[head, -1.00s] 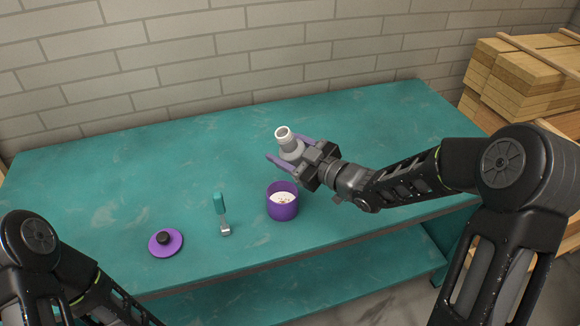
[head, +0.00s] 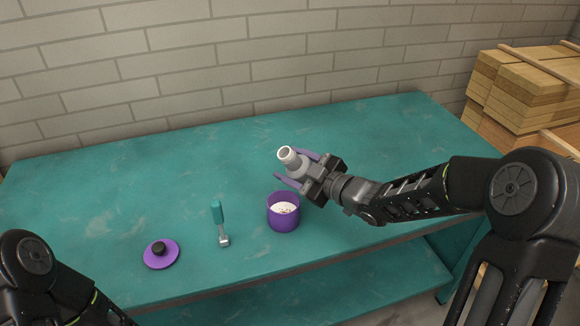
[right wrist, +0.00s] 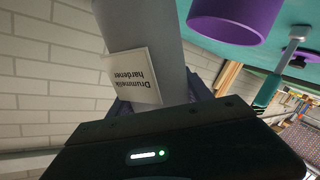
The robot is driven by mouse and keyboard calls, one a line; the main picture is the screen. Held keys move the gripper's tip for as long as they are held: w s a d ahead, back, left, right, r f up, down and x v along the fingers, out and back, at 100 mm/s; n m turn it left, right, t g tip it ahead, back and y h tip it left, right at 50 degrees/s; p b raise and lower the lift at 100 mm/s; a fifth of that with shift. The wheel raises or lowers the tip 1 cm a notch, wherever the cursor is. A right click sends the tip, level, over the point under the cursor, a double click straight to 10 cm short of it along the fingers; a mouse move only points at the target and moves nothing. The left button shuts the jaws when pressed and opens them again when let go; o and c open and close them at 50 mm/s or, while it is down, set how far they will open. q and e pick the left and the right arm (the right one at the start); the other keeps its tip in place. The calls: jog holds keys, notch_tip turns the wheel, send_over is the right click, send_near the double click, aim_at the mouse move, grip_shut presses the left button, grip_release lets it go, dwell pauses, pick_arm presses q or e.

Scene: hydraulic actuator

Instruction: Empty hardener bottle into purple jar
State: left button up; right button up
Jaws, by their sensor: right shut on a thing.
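The purple jar (head: 283,222) stands open on the teal workbench, with white contents and small specks inside. My right gripper (head: 297,172) is shut on the grey hardener bottle (head: 290,157), held above and just behind the jar. In the right wrist view the bottle (right wrist: 150,30) carries a white label reading "hardener", and the jar (right wrist: 235,18) shows at the top. The purple lid (head: 161,254) with a black knob lies at the front left. My left arm is at the lower left, its gripper out of frame.
A tool with a teal handle (head: 217,212) and metal head lies between lid and jar. The teal workbench (head: 120,190) is clear at the back and left. A brick wall stands behind it. Stacked wooden planks (head: 520,90) are at the right.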

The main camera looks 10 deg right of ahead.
jog(key=shift+d+f, duration=0.15)
jog(key=shift+f, duration=0.15)
dwell(0.5)
jog(key=shift+w+d+f+n+b, duration=0.1)
jog(key=shift+d+f+n+b, duration=0.1)
jog(key=shift+f+n+b, duration=0.45)
jog(key=shift+w+d+f+n+b, duration=0.1)
jog(key=shift+d+f+b, duration=0.15)
jog(key=shift+b, duration=0.7)
jog(key=shift+d+f+n+h+b, duration=0.25)
jog(key=shift+f+h+b, duration=0.2)
jog(key=shift+b, duration=0.2)
jog(key=shift+f, duration=0.1)
jog(key=shift+w+d+f+n+h+b, duration=0.1)
jog(key=shift+d+f+n+h+b, duration=0.25)
jog(key=shift+n+b, duration=0.65)
jog(key=shift+d+f+b, duration=0.1)
jog(key=shift+d+b, duration=0.1)
jog(key=shift+b, duration=0.35)
